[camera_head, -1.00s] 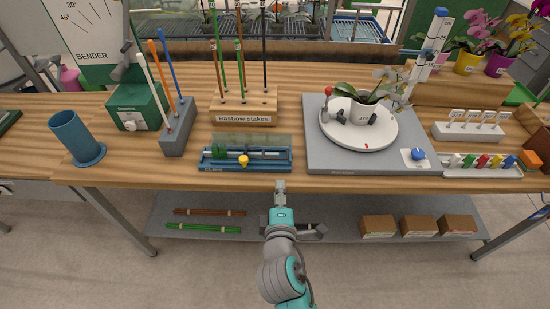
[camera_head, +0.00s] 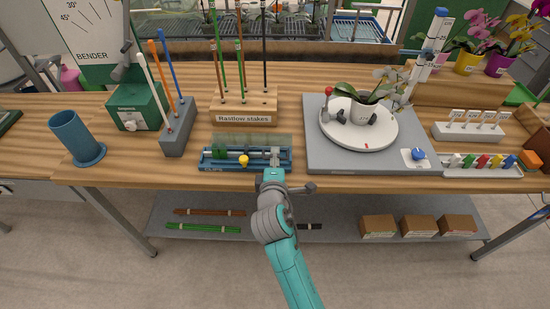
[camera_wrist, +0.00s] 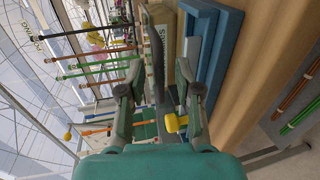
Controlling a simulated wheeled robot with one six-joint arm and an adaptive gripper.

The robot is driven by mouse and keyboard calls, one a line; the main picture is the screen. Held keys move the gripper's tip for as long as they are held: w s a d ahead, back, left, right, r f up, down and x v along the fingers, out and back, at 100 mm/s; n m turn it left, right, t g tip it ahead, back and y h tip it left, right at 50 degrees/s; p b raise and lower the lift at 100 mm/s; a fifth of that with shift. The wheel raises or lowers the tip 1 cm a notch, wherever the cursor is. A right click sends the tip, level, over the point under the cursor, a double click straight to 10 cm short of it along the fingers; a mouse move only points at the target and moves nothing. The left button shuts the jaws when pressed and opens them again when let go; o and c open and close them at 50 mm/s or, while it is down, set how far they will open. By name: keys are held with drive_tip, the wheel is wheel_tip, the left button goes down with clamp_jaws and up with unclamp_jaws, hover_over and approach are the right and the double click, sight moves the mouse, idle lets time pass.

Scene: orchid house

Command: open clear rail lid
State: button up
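The clip rail is a blue tray (camera_head: 208,166) at the front edge of the bench, with a metal bar and green clips inside. Its clear lid (camera_head: 270,141) shows as a greenish see-through pane over the tray; its exact angle is hard to tell. A yellow knob (camera_head: 243,160) sits at the front middle. My gripper (camera_head: 275,157) is at the right part of the rail, right of the knob.
A wooden stake block (camera_head: 245,106) stands behind the rail. A grey holder (camera_head: 176,138) with rods is to the left, and a grey board (camera_head: 317,145) with a potted orchid on a white turntable is to the right. Bare bench lies between tray and board.

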drive_tip(key=shift+w, duration=0.25)
clamp_jaws()
